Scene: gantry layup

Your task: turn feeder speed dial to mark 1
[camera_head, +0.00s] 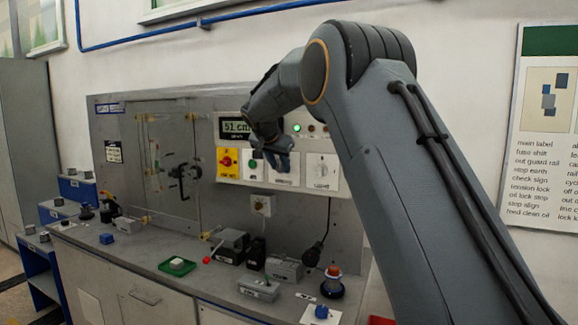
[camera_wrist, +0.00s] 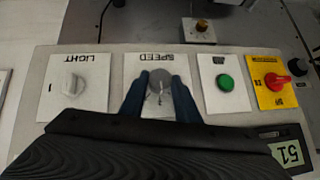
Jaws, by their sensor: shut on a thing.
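The feeder speed dial (camera_wrist: 160,84) is a grey round knob on a white plate labelled SPEED, which appears upside down in the wrist view. My gripper (camera_wrist: 160,97) has its two blue fingers on either side of the knob and is shut on it. The mark at which the dial points cannot be read. In the head view my gripper (camera_head: 283,161) is at the control panel and hides most of the dial; the lower part of its white plate (camera_head: 285,180) shows.
Beside the dial are a white LIGHT knob (camera_wrist: 72,85), a green button (camera_wrist: 225,82) and a red rotary switch (camera_wrist: 277,79) on yellow. A display (camera_head: 234,127) sits above. Below, the bench holds grey blocks (camera_head: 259,288) and a green tray (camera_head: 177,267). A black plug (camera_head: 312,254) hangs below right.

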